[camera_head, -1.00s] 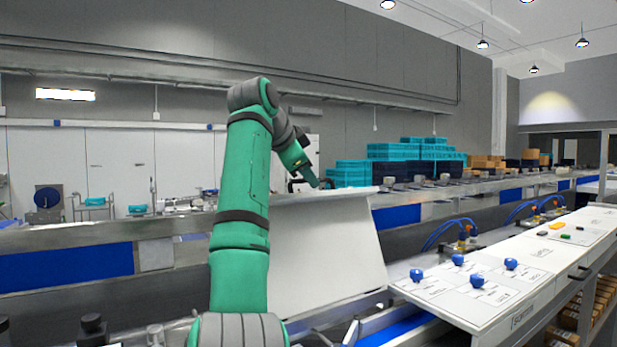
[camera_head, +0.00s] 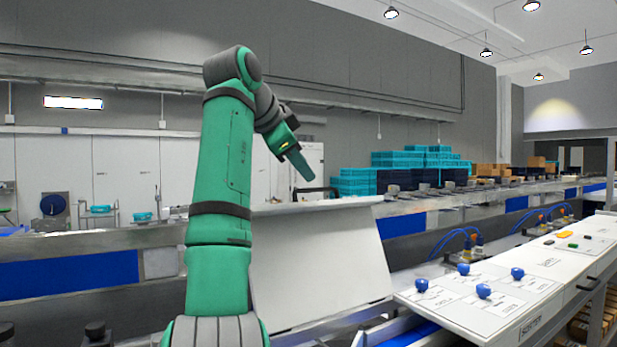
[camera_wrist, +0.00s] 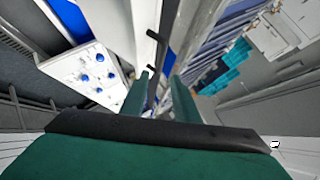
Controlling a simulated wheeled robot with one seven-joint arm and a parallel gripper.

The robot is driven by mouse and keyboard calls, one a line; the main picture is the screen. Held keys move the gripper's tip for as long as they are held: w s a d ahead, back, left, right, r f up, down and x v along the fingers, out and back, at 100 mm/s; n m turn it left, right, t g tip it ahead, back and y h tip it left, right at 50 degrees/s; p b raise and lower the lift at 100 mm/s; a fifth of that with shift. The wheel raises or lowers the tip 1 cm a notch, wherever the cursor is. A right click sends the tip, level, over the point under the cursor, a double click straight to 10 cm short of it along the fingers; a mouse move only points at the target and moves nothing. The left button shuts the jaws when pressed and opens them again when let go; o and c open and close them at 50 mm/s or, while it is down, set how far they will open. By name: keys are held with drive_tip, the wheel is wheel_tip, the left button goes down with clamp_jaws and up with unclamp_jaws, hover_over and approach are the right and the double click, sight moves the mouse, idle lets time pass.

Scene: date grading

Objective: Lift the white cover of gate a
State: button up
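The white cover (camera_head: 322,262) is a broad, steeply tilted panel with a pale top ledge, right of my green arm in the head view. Black handle-like parts (camera_head: 308,192) show just behind its top edge. My gripper (camera_head: 304,172) points down just above this edge, apparently clear of it. In the wrist view the two green fingers of my gripper (camera_wrist: 160,76) stand apart with nothing held between them. A long white edge (camera_wrist: 146,35) and a black bar (camera_wrist: 157,42) lie beyond the fingertips. I cannot read a gate label on the cover.
A white control panel (camera_head: 520,318) with blue knobs (camera_head: 464,269) juts out at the right. A metal conveyor line with blue sides (camera_head: 68,270) runs behind. Teal crates (camera_head: 405,160) stack farther back.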

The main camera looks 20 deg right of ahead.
drive_tip(key=shift+v, duration=1.45)
drive_tip(key=shift+w, duration=0.15)
